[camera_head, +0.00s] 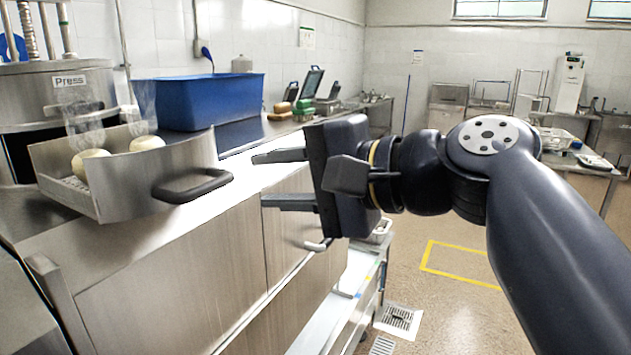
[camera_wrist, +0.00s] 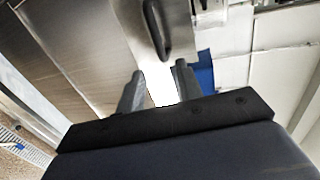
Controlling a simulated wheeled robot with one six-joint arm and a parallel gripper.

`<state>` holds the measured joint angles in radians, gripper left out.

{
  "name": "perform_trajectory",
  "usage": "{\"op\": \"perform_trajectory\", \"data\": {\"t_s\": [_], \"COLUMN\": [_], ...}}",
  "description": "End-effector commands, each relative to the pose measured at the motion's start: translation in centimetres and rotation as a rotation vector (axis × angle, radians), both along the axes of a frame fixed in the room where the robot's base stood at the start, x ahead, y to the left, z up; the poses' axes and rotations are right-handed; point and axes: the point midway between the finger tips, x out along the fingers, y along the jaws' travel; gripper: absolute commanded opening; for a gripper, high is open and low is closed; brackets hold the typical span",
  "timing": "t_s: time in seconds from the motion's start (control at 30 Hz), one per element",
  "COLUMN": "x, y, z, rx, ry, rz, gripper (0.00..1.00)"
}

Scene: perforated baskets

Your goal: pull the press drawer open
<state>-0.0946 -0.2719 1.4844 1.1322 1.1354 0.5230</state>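The press (camera_head: 60,90), with a "Press" label, stands at the far left in the head view. Its metal drawer (camera_head: 190,155) has a curved front and sticks out over the counter. A black loop handle (camera_head: 192,187) is on the drawer front. My gripper (camera_head: 257,180) is open and empty, its two fingers pointing left toward the handle with a gap between. In the wrist view the handle (camera_wrist: 152,30) lies beyond my open fingertips (camera_wrist: 160,70), apart from them.
Two pale round pieces (camera_head: 147,143) with clear cylinders above them sit in the perforated drawer. A blue bin (camera_head: 215,100) stands behind it on the steel counter (camera_head: 245,133). Cabinet fronts (camera_head: 170,275) lie below. Open floor (camera_head: 460,320) is to the right.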

Motion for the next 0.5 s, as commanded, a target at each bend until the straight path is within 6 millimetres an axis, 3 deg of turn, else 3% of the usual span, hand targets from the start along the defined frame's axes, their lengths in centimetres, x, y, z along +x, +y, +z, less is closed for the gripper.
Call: {"op": "perform_trajectory", "data": {"t_s": [0.2, 0.5], "x": [-1.2, -2.1], "y": [-2.5, -4.3], "z": [0.5, 1.0], "rx": [0.001, 0.0], "ry": [-0.001, 0.002], "rz": [-0.005, -0.002], "gripper": [0.34, 0.34]}}
